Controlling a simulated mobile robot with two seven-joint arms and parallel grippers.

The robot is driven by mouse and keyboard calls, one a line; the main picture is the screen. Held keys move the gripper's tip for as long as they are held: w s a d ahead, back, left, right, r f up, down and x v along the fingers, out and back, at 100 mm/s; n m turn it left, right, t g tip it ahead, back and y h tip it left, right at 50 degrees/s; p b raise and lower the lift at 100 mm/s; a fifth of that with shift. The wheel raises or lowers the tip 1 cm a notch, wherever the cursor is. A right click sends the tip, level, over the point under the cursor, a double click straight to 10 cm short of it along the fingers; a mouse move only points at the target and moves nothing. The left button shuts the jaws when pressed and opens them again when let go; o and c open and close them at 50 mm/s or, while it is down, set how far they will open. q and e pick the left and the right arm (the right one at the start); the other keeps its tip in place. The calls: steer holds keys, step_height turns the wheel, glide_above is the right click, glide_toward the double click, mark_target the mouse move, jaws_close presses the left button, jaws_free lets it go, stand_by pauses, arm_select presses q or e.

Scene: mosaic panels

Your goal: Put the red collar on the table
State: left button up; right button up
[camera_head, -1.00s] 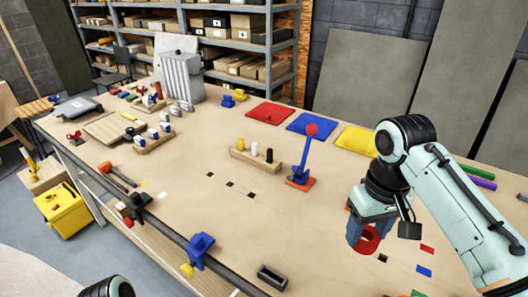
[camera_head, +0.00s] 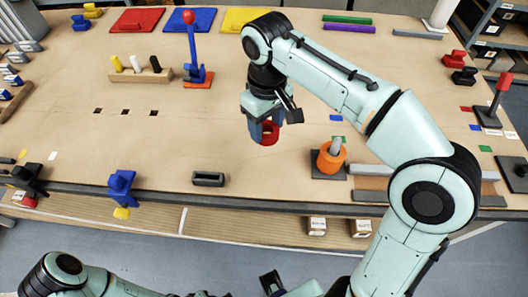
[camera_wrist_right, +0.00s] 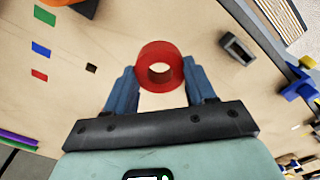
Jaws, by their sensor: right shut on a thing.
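The red collar (camera_head: 269,139) is a short red ring with a hole through it. My right gripper (camera_head: 264,130) is shut on it over the middle of the wooden table (camera_head: 190,130). The right wrist view shows the collar (camera_wrist_right: 158,50) between the two blue fingers, at their tips. How high it is above the tabletop cannot be told. My left arm lies low along the bottom edge of the head view; its gripper is cut off or too unclear to read.
An orange ring (camera_head: 331,158) sits around a grey peg on a dark base to the right of the collar. A dark hollow block (camera_head: 208,179) lies near the front edge. A wooden block with pegs (camera_head: 141,76) stands at the left. The tabletop left of the collar is mostly clear.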

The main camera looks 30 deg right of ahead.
step_height(320, 180, down, 11)
steer(key=shift+w+f+b, duration=0.1)
steer(key=shift+b, duration=0.95)
steer(key=o, duration=1.3)
steer(key=shift+f, duration=0.1)
steer(key=shift+o, duration=0.2)
step_height(320, 180, up, 12)
steer(key=p, duration=0.2)
steer(key=shift+r+p, duration=0.2)
steer(key=shift+p, duration=0.2)
steer(key=shift+f, duration=0.1)
